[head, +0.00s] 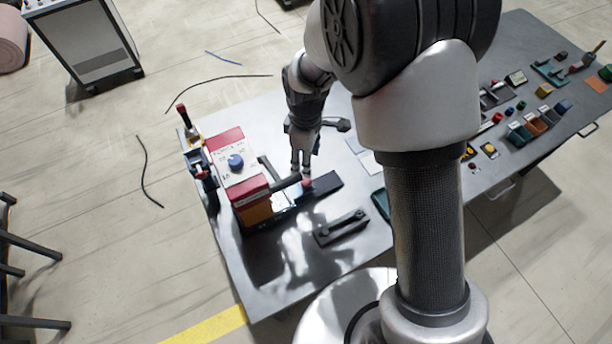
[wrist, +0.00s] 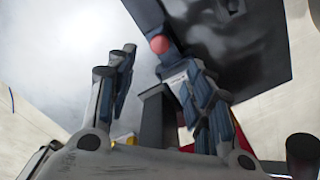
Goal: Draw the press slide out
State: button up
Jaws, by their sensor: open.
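The press (head: 222,150), with red covers, a white top and a blue dial, stands at the left end of the grey table in the head view. Low at its right side is the slide, with a dark flat plate (head: 322,185) and a red ball knob (head: 307,183). My gripper (head: 302,168) points down just above the knob, with its fingers apart. In the wrist view the knob (wrist: 160,44) shows close to the right fingertip, and my gripper (wrist: 146,62) is open with nothing held. I cannot tell whether a finger touches the knob.
A dark bracket-like part (head: 342,227) lies on the table in front of the slide. White sheets (head: 362,153) and a dark green tray (head: 383,203) lie to the right. Several small coloured parts and bins (head: 537,120) fill the table's far right. The table's front left corner is bare.

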aim_at(306, 181)
notch_tip(306, 181, down, 11)
jog(key=shift+f+b, duration=0.1)
jog(key=shift+b, duration=0.75)
jog(key=shift+c, duration=0.4)
grip_shut()
